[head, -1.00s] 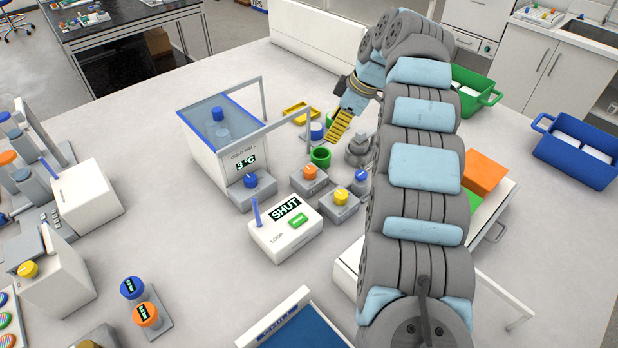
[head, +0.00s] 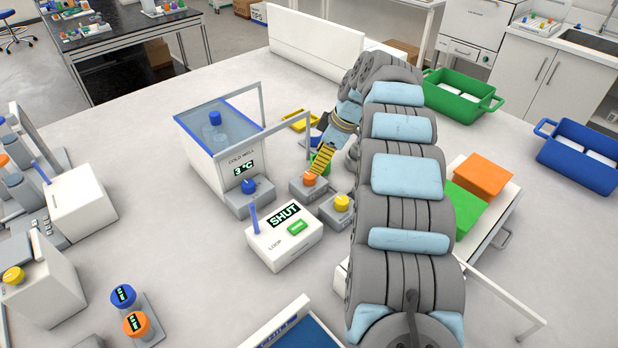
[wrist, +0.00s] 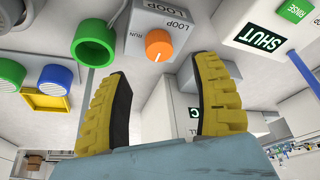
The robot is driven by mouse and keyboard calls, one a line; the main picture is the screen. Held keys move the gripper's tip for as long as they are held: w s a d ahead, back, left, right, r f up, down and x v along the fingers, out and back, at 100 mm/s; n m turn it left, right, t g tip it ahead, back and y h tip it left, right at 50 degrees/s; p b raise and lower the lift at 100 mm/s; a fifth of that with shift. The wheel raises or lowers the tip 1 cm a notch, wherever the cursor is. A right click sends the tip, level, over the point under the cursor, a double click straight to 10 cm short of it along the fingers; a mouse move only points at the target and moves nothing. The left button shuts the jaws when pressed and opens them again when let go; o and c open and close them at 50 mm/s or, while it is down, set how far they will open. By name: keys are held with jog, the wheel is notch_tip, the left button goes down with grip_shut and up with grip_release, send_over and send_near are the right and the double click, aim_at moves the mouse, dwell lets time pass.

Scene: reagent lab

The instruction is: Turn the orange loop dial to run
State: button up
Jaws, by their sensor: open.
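The orange loop dial (head: 309,180) sits on a small grey block in front of the cold well. In the wrist view the orange dial (wrist: 160,45) shows a white pointer mark towards the picture's bottom, and the word RUN is printed on the block left of it. My gripper (head: 318,166) is close to the dial in the head view. In the wrist view my gripper (wrist: 165,68) has its yellow ribbed fingers apart, with the dial seen between and beyond their tips. No contact with the dial is visible.
A yellow dial (head: 341,202) is close on the right, and a blue dial (head: 249,186) on the left. The white loop box with a SHUT display (head: 285,215) stands in front. A green ring-shaped part (wrist: 93,45) is beside the dial block in the wrist view.

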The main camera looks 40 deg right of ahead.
aim_at(310, 175)
jog(key=b+x, duration=0.1)
jog(key=x, duration=0.6)
jog(key=shift+w+a+f, duration=0.1)
jog(key=shift+w+f, duration=0.05)
jog(key=shift+f, duration=0.2)
grip_shut()
